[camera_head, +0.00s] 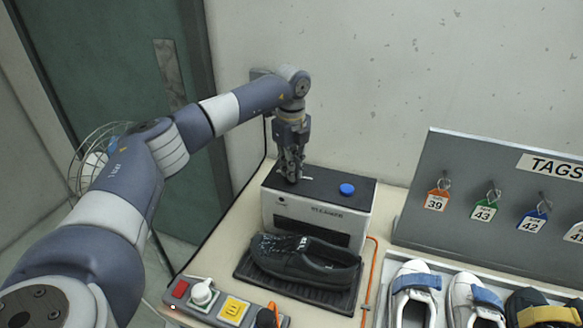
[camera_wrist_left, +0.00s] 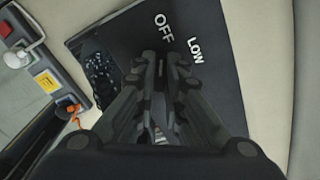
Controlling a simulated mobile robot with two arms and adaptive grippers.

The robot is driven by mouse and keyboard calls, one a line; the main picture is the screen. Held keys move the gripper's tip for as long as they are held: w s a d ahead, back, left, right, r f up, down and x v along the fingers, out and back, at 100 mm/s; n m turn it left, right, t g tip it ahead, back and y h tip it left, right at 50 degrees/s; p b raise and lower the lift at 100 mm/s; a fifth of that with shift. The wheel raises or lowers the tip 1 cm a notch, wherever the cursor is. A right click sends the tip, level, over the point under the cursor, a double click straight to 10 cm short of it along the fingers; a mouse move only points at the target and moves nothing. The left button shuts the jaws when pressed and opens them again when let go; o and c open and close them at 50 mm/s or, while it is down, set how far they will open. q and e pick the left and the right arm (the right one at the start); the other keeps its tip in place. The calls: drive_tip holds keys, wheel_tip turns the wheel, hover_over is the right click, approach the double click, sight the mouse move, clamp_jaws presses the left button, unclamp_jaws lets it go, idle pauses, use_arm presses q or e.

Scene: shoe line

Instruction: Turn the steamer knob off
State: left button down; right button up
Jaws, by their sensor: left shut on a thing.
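The steamer (camera_head: 318,214) is a box with a white front and a black top, standing against the back wall. My left gripper (camera_head: 293,178) points down at the left part of its top. Its fingers are closed around the steamer knob, which they hide almost wholly. In the left wrist view the fingertips (camera_wrist_left: 162,65) meet on the black steamer top (camera_wrist_left: 215,70), close to the white printed words OFF and LOW. I cannot read which way the knob points. A blue round cap (camera_head: 347,189) is on the right part of the top. My right gripper is not in view.
A black shoe (camera_head: 305,262) lies on a dark tray in front of the steamer. A power strip (camera_head: 222,308) with a white plug and an orange plug is at the front left. A grey tag board (camera_head: 470,205) and several sneakers (camera_head: 413,296) are to the right.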

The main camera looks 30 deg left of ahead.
use_arm(q)
drive_tip(key=shift+w+a+r, duration=0.1)
drive_tip(key=shift+r, duration=0.1)
drive_tip(key=c, duration=1.8)
unclamp_jaws()
drive_tip(key=shift+o, duration=0.6)
drive_tip(key=shift+f, duration=0.1)
wheel_tip(320, 180, up, 12)
drive_tip(key=shift+f, duration=0.1)
